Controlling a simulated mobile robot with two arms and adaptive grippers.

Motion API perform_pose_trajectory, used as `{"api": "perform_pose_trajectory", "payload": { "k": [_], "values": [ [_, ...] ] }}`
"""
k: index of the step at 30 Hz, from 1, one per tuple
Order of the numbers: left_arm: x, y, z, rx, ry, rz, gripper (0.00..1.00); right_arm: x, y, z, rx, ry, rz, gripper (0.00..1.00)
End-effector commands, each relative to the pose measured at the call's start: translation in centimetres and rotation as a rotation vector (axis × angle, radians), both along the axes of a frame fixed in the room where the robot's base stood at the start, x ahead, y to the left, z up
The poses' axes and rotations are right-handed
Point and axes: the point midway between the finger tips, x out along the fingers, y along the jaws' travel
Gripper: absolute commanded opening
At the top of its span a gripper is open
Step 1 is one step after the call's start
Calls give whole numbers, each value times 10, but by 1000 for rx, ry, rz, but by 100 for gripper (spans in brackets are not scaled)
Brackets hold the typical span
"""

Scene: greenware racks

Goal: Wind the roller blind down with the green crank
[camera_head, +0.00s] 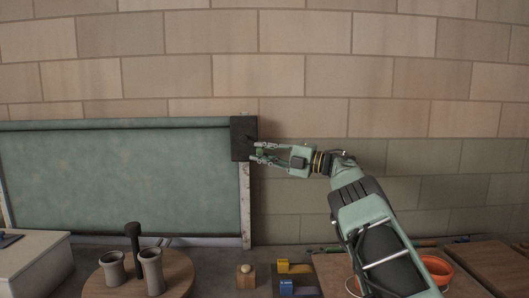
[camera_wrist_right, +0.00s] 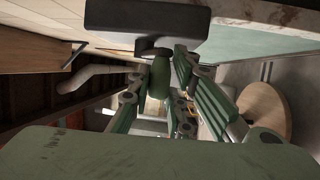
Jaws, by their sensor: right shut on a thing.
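A dark roller (camera_head: 110,124) runs along the top of a wide frame on the brick wall. A mottled green panel (camera_head: 120,180) fills the frame below it; I cannot tell how much of this is blind cloth. A black box (camera_head: 243,138) sits at the roller's right end and shows at the top of the right wrist view (camera_wrist_right: 148,18). The green crank's grip (camera_wrist_right: 160,77) sticks out from this box. My right gripper (camera_head: 264,153) is shut on that grip, fingers on both sides, just right of the box. My left gripper is out of view.
Below stand a round wooden board (camera_head: 176,272) with grey pots (camera_head: 151,270), a wooden block with a ball (camera_head: 246,277), yellow and blue pieces (camera_head: 295,268), and an orange bowl (camera_head: 437,268) behind my right arm. The wall right of the frame is bare.

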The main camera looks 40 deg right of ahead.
Motion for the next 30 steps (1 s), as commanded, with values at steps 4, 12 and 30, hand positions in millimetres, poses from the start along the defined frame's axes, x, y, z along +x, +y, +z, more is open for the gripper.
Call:
{"api": "perform_pose_trajectory", "payload": {
  "k": [4,12,30],
  "values": [
    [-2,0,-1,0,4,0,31,1,-1,-3,-6,5,-7,0],
    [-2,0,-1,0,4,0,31,2,-1,-4,-7,7,-7,0],
    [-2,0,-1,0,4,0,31,1,0,-3,-4,6,-5,32]
  ]
}}
